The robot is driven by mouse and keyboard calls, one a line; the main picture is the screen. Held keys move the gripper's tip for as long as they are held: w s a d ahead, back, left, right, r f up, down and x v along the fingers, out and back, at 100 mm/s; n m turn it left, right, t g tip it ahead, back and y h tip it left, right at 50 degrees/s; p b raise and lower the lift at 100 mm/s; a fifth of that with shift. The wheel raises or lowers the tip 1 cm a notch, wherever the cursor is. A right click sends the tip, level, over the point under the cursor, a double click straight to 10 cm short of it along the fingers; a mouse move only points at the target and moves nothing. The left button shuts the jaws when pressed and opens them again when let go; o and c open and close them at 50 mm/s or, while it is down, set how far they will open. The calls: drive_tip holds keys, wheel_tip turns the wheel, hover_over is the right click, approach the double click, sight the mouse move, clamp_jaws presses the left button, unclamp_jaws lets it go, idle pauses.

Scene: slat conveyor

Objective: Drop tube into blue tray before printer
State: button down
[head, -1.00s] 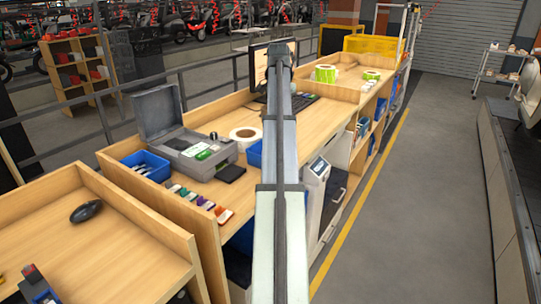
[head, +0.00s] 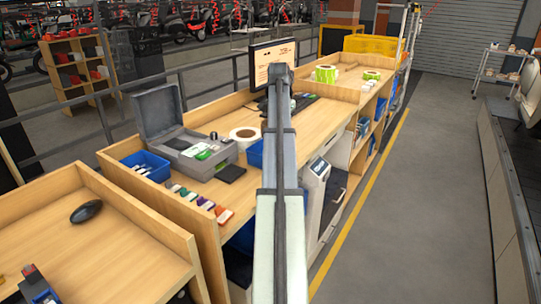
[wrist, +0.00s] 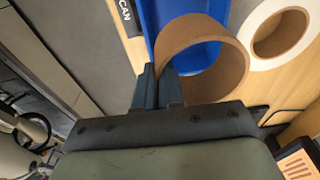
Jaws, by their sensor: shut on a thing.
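In the wrist view my gripper (wrist: 158,88) is shut on the wall of a brown cardboard tube (wrist: 232,72). The tube is tilted, and I look partly through its open end. Blue tray (wrist: 162,12) shows behind and through the tube. I cannot tell how far the tube is above the tray or whether they touch. In the head view a blue tray (head: 255,155) stands on the bench beside the white roll, partly hidden by my arm. My gripper and the tube are hidden there behind the arm.
A white roll (wrist: 280,33) lies right of the tube. On the bench (head: 205,118), a grey open-lidded device (head: 190,152) and another blue tray (head: 147,166) stand left. A monitor (head: 270,62) stands behind my arm. A white device (head: 316,180) stands right.

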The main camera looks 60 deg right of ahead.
drive_tip(key=c, duration=1.2)
unclamp_jaws()
drive_tip(key=shift+o, duration=0.2)
wheel_tip(320, 180, up, 14)
drive_tip(key=a, duration=0.1)
drive_tip(key=shift+a+f, duration=0.2)
drive_tip(key=shift+a, duration=0.15)
